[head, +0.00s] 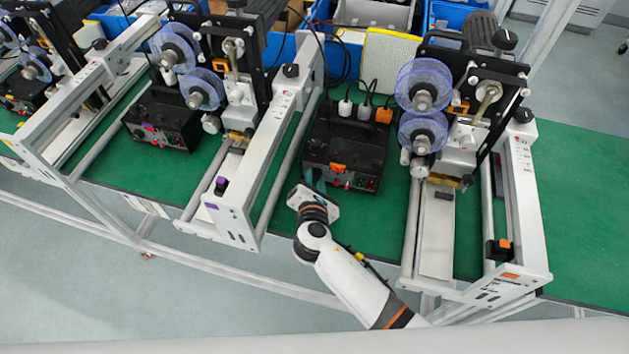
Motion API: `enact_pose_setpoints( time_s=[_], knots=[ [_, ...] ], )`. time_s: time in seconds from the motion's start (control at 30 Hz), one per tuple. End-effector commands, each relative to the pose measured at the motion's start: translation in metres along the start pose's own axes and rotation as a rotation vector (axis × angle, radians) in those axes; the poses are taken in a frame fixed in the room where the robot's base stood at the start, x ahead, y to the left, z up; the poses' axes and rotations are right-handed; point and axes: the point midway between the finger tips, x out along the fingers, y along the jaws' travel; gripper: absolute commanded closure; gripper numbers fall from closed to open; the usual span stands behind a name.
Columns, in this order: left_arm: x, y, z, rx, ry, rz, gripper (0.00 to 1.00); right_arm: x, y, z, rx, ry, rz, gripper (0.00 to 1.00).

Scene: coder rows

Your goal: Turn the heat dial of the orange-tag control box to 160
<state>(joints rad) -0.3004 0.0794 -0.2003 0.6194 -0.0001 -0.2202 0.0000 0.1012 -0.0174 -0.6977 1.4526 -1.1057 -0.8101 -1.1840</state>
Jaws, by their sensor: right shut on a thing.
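The orange-tag control box (345,140) is a black box on the green bench, between the two white machine frames at centre and right. Its orange tag (338,167) is on the front panel, with small red and green controls to the right of it. My right gripper (311,179) reaches the left end of that front panel from below and is shut there on the heat dial. The gripper hides the dial, so its pointer and scale cannot be read. My left gripper is not in view.
A white frame (250,165) stands close left of the box and another machine with blue reels (423,132) stands to the right. A similar black box (162,118) with a purple tag is further left. Plugs and cables (365,110) sit behind the box.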

Motion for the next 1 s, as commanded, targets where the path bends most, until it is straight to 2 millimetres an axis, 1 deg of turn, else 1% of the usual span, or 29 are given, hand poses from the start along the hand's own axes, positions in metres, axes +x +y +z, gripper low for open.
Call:
enact_pose_setpoints(
  time_s=[0.27, 0.3, 0.37, 0.4, 0.43, 0.67, 0.77, 0.87, 0.97, 1.0],
  knots=[
    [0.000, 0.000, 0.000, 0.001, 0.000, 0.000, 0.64, 0.000, 0.000, 0.001, 0.000, -0.001, 0.000, 0.97],
    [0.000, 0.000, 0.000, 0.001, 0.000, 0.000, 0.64, 0.000, 0.000, 0.001, -0.001, -0.001, 0.000, 0.72],
    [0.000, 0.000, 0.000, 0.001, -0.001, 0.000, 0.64, 0.000, 0.000, 0.001, -0.001, -0.001, 0.000, 0.63],
    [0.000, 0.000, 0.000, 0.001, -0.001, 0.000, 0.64, 0.000, 0.000, 0.001, -0.001, -0.001, 0.000, 0.56],
    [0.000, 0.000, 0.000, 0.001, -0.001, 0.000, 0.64, 0.000, 0.000, 0.001, -0.001, -0.001, 0.000, 0.52],
    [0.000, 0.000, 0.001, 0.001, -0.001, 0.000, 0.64, 0.000, 0.000, 0.000, -0.001, -0.001, 0.000, 0.52],
    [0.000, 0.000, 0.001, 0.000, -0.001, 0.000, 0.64, -0.003, 0.000, 0.001, -0.001, -0.001, 0.000, 0.52],
    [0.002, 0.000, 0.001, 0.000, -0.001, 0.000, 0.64, -0.013, 0.001, 0.002, -0.001, -0.002, 0.000, 0.52],
    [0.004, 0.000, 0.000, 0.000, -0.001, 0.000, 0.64, -0.031, 0.002, 0.002, 0.001, -0.003, 0.000, 0.52],
    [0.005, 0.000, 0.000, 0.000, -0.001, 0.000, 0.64, -0.040, 0.002, 0.003, 0.000, -0.003, 0.001, 0.52]
  ],
)
